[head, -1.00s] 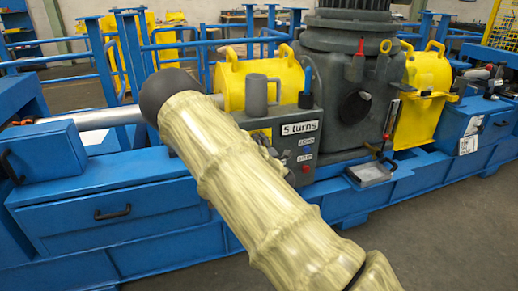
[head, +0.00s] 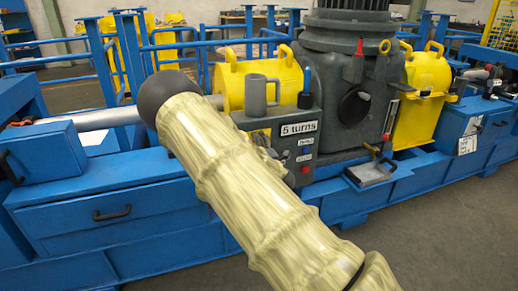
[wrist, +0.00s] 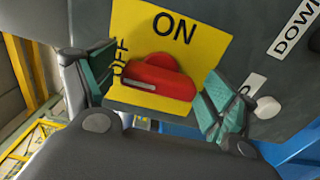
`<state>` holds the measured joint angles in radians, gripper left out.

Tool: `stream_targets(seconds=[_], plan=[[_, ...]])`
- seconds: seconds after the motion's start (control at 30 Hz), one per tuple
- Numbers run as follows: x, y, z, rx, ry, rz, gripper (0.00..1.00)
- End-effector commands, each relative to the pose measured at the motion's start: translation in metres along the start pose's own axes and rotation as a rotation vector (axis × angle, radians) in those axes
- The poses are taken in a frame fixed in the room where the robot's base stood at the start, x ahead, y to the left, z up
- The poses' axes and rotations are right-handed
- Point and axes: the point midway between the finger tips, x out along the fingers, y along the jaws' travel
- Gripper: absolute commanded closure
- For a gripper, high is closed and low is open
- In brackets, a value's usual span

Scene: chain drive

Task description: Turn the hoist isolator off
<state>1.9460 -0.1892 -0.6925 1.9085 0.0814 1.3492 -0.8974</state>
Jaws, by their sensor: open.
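The hoist isolator is a red knob (wrist: 165,78) on a yellow plate (wrist: 205,45) marked ON at the top and OFF at the left in the wrist view. The knob's bar lies roughly across the picture, with a pale mark near its left end, on the OFF side. My gripper (wrist: 155,86) is open, with one teal-padded finger on each side of the knob. I cannot tell whether either pad touches it. In the head view my arm hides the isolator and most of the gripper.
The grey control box (head: 310,113) carries a "5 turns" label, a blue button (head: 306,150) and a red button (head: 305,169). A grey mug (head: 257,96) stands above it by a yellow guard (head: 232,77). A pale round button (wrist: 267,107) is close to the right finger.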

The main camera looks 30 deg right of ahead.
Motion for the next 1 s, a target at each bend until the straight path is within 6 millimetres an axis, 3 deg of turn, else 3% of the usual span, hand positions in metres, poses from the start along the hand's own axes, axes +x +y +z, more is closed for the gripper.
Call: stream_targets(seconds=[0.17,0.7,1.0], plan=[[-0.013,0.0,0.0,0.0,-0.001,-0.001,0.14],[-0.103,-0.001,0.001,0.0,-0.002,-0.002,0.14],[-0.12,0.0,0.001,0.0,-0.001,-0.001,0.14]])
